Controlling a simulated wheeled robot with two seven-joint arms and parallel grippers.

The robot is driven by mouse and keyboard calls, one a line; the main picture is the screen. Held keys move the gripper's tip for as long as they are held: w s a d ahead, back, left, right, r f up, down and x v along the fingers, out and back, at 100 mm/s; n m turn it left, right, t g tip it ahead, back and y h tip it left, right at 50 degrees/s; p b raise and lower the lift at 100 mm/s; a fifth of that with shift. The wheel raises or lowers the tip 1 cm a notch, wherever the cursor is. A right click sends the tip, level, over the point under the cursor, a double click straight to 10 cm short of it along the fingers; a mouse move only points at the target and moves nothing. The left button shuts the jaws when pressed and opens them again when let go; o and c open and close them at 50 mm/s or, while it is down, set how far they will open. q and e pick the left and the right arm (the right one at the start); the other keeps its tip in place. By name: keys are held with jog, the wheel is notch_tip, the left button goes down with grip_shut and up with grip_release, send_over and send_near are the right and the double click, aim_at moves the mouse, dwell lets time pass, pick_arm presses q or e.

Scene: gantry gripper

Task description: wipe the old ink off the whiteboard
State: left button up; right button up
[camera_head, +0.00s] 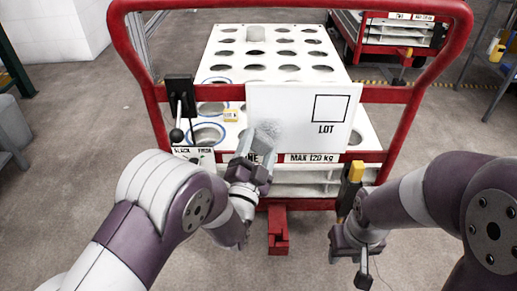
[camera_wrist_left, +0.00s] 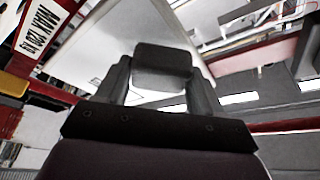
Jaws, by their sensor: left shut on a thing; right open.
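The whiteboard (camera_head: 285,105) is a white panel on the red cart's front, with a black square outline and "LOT" printed at its right. A grey smudge of ink (camera_head: 268,128) shows on its lower left part. My left gripper (camera_head: 254,160) is at the board's lower left, just below the smudge. In the left wrist view its fingers are shut on a dark eraser-like block (camera_wrist_left: 163,66), close to the whiteboard (camera_wrist_left: 105,50). I cannot tell whether the block touches the board. My right gripper (camera_head: 357,252) is open and empty, low at the right of the cart's front.
The red cart frame (camera_head: 395,95) surrounds a white rack (camera_head: 230,65) with round holes. A black lever (camera_head: 178,133) stands at the left, and a yellow-topped black piece (camera_head: 356,172) at the right. Another red cart (camera_head: 400,35) is behind. Bare floor (camera_head: 95,120) lies at the left.

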aim_at(264, 144)
pick_arm(q)
jog(key=shift+w, duration=1)
dwell(0.3)
jog(key=shift+w+a+r, duration=0.1)
jog(key=shift+w+r, duration=0.05)
dwell(1.0)
jog(key=shift+s+p, duration=0.35)
jog(key=shift+s, duration=2.65)
jog(key=shift+s, duration=0.1)
